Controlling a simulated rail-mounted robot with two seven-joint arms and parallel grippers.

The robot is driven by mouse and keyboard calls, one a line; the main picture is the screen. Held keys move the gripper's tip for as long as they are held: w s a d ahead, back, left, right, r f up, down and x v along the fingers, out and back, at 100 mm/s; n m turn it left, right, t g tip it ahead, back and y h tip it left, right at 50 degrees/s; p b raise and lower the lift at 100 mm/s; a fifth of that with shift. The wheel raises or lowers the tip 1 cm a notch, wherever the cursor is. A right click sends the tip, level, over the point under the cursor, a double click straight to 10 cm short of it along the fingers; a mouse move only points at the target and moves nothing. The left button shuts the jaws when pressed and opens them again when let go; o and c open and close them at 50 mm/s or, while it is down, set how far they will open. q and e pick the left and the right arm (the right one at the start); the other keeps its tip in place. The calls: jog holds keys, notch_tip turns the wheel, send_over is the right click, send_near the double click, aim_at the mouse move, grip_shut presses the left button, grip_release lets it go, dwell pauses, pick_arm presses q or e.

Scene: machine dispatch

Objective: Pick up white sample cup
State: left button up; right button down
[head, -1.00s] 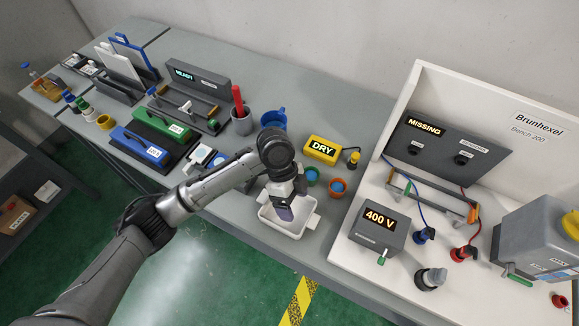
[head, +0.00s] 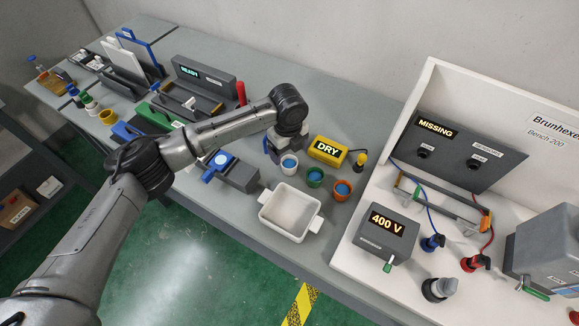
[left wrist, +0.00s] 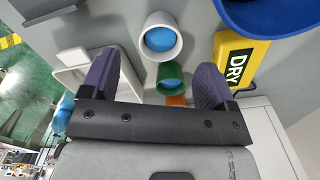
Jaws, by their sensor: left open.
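The white sample cup (head: 289,166), with blue contents, stands upright on the grey bench, at the left end of a row with a green cup (head: 315,177) and an orange cup (head: 342,189). My left gripper (head: 272,150) is just left of the white cup, partly hidden by its own wrist. In the left wrist view the purple fingers (left wrist: 156,66) are spread apart and empty. The white cup (left wrist: 160,38) shows beyond the fingertips, roughly in line with the gap, and I see no contact. The green cup (left wrist: 171,75) shows between the fingers. My right gripper is not in view.
A white tray (head: 289,214) stands in front of the cups. A yellow DRY display (head: 326,151) is behind them, and a blue container (left wrist: 270,15) is close in the left wrist view. A grey device with a blue disc (head: 233,172) lies to the left.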

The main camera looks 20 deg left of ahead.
aim_at(289, 163)
pick_arm(q)
jog(key=shift+d+f+b, duration=0.2)
jog(key=shift+f+b, duration=0.25)
jog(key=shift+f, duration=3.1)
jog(key=shift+c, duration=0.3)
jog(key=c, duration=1)
jog(key=shift+o, duration=0.2)
jog(key=shift+r, duration=0.15)
